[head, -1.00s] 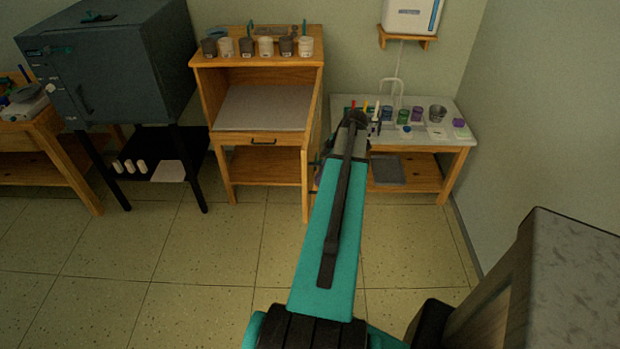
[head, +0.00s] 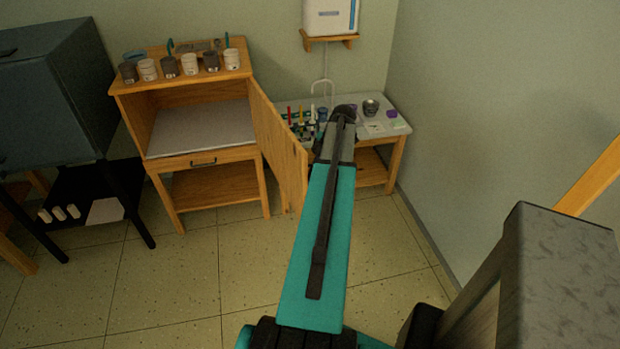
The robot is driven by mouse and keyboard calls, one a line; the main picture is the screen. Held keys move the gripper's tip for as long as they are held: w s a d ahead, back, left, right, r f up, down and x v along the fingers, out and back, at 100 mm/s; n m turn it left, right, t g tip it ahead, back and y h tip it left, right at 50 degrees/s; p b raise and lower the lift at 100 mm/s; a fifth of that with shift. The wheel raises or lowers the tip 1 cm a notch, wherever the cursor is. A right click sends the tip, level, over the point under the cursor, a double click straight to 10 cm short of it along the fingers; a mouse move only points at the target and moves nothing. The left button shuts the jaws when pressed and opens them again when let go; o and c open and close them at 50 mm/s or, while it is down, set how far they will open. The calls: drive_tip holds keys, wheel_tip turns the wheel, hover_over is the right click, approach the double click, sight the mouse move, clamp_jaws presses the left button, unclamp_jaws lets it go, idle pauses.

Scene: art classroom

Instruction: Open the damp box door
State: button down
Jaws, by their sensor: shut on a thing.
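The damp box (head: 165,128) is a wooden cabinet with an open front, showing a grey shelf board inside, with a drawer and a lower shelf below. Its door (head: 278,145) is a wooden panel hinged at the right side. The door stands open, swung out toward the viewer and to the right. My gripper (head: 317,147) is at the door's free edge, shut on the door. My own arm hides most of the jaws and the exact grip point.
Several cups (head: 190,64) stand on top of the damp box. A dark kiln (head: 55,95) is at left. A low table (head: 395,128) with tools and pots stands behind my arm, under a wall dispenser (head: 330,16). A grey-topped block (head: 565,270) is near right. Floor in front is clear.

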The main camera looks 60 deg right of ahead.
drive_tip(key=shift+a, duration=0.1)
drive_tip(key=c, duration=1.8)
unclamp_jaws()
drive_tip(key=shift+w, duration=0.1)
drive_tip(key=shift+c, duration=0.2)
drive_tip(key=shift+r, duration=0.1)
drive_tip(key=b+v, duration=0.2)
drive_tip(key=v, duration=1.1)
drive_tip(key=shift+r+b, duration=0.3)
drive_tip(key=shift+b, duration=0.05)
